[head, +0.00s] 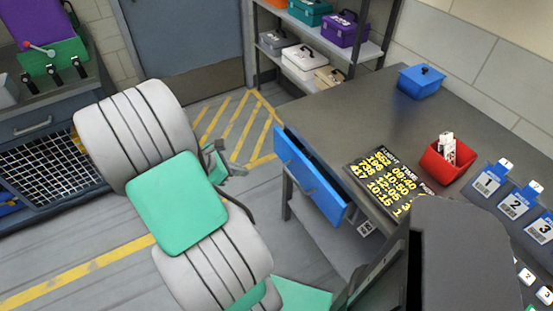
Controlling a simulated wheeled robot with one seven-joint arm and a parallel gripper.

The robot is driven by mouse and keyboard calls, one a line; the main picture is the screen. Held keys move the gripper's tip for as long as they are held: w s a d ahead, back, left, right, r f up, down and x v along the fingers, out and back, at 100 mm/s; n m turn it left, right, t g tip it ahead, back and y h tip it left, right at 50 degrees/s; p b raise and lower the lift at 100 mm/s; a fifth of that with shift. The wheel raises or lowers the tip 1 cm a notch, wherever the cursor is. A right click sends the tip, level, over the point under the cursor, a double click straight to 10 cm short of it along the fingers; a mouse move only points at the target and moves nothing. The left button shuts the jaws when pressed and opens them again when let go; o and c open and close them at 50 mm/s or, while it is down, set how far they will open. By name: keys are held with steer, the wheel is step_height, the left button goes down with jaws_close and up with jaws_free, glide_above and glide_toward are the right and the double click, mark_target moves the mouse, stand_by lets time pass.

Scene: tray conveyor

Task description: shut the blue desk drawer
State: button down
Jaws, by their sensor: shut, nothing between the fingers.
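The blue desk drawer (296,165) is in the head view, at the left side of the grey desk (355,107). Its blue front stands out from the desk edge, so it is open, with a handle on its face.
On the desk are a blue box (421,82), a black board with yellow numbers (388,183) and a red holder (446,160). A shelf (322,44) with toolboxes stands behind. A wire-fronted cabinet (55,155) is at left. Striped floor (235,127) beyond my gripper is clear.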

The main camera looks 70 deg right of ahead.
steer(key=s+d+f+b, duration=0.1)
steer(key=s+d+f, duration=0.6)
steer(key=s+d, duration=0.2)
steer(key=shift+d+f+n+g, duration=0.25)
steer(key=shift+n+g, duration=0.15)
steer(key=shift+w, duration=0.1)
